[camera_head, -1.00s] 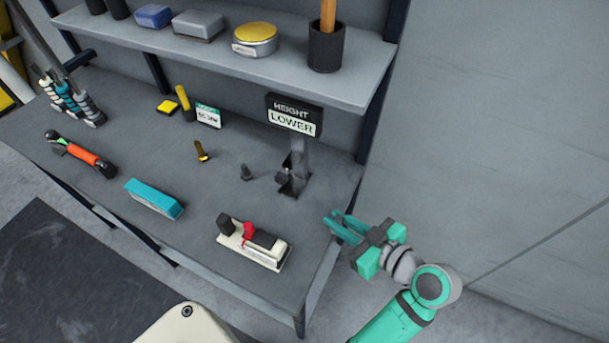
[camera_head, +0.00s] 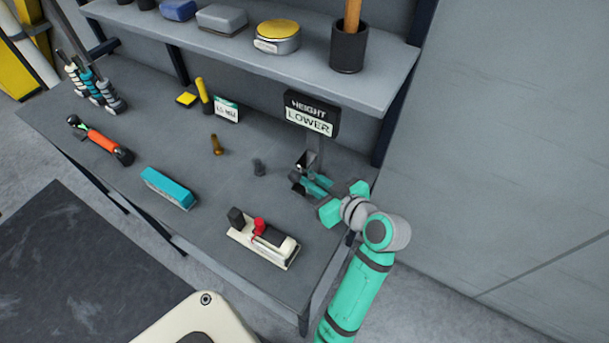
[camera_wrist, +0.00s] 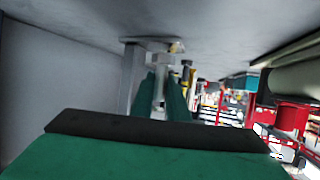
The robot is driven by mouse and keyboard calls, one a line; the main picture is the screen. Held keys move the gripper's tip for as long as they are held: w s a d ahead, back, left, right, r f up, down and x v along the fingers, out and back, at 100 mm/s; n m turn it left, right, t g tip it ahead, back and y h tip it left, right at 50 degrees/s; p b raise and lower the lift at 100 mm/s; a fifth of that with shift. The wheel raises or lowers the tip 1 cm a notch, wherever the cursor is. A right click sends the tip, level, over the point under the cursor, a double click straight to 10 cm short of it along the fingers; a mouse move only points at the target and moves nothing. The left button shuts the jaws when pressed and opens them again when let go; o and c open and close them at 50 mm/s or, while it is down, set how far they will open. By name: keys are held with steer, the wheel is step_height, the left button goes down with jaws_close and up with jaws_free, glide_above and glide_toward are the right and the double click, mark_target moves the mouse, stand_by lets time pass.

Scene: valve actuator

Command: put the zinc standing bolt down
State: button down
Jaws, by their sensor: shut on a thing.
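My gripper (camera_head: 313,184) is at the foot of the height gauge (camera_head: 312,115) at the right end of the bench, its fingers pointing left. The gauge's sign reads "HEIGHT LOWER". In the wrist view, the two green fingers (camera_wrist: 162,92) are closed around a pale grey upright piece (camera_wrist: 159,84), which looks like the zinc bolt, beside the gauge's post (camera_wrist: 131,80). The fingers hide most of it, and I cannot tell whether its foot touches the surface. A darker grey bolt (camera_head: 259,167) and a brass bolt (camera_head: 216,145) stand on the bench to the left.
A cream fixture with a red part (camera_head: 263,242) lies near the front edge. A teal block (camera_head: 168,187) and an orange-handled tool (camera_head: 101,144) lie to its left. A shelf (camera_head: 250,60) overhangs the back. Bare bench (camera_head: 215,195) shows between the block and fixture.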

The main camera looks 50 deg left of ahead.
steer(key=x, duration=0.3)
steer(key=shift+a+r, duration=0.2)
steer(key=shift+a, duration=0.05)
steer(key=shift+f, duration=0.35)
steer(key=shift+f, duration=0.1)
steer(key=c, duration=2)
jaws_free()
steer(key=shift+d, duration=0.25)
steer(key=v, duration=1.1)
steer(key=shift+d+r, duration=0.25)
steer(key=shift+d, duration=0.05)
